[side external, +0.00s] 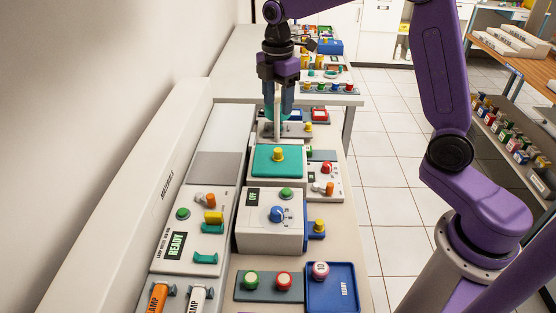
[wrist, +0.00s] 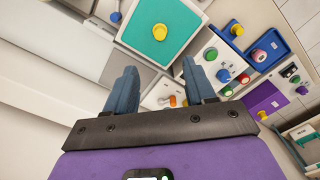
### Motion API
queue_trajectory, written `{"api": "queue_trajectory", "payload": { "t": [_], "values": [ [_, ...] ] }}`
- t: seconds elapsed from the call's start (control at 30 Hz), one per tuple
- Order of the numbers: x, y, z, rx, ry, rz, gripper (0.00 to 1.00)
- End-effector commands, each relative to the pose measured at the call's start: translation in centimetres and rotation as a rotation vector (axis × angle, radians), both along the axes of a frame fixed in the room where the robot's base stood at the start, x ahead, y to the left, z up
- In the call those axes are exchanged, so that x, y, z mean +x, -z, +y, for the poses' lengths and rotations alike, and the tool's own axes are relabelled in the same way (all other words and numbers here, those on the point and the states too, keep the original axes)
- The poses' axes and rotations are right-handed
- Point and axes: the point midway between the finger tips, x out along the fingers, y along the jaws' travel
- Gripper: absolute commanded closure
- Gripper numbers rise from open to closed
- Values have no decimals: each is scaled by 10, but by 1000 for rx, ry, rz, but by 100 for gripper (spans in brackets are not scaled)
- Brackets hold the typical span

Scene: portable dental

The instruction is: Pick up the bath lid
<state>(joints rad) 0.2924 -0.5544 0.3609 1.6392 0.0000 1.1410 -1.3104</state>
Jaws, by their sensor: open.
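The bath lid (side external: 267,165) is a flat teal square with a yellow knob (side external: 278,154), seated on a pale box on the bench. In the wrist view the lid (wrist: 142,42) and its knob (wrist: 160,32) show at the top, beyond my fingertips. My gripper (side external: 279,108) points down, above and behind the lid in the side view, apart from it. Its two blue fingers are spread with nothing held between them, as the wrist view of my gripper (wrist: 160,84) also shows. A pale upright post and something teal sit behind or beside the fingertips; their exact distance is unclear.
A white control box (side external: 268,216) with a blue dial stands in front of the lid. A blue tray (side external: 318,297) lies at the near right. A sloped panel (side external: 178,252) runs along the left by the wall. Small knobbed stations crowd the lid's right side.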

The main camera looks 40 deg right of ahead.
Motion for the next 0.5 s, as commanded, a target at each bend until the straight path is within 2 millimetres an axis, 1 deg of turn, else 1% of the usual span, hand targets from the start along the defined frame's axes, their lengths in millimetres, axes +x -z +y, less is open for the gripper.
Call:
{"api": "queue_trajectory", "payload": {
  "t": [0.03, 0.3, 0.4, 0.5],
  "values": [
    [-1, 11, 0, -2, 0, 6, 46],
    [-1, 62, 0, -2, 1, 5, 46],
    [-1, 79, 0, -1, 1, 5, 46],
    [-1, 92, -1, -1, 2, 3, 46]
  ]
}}
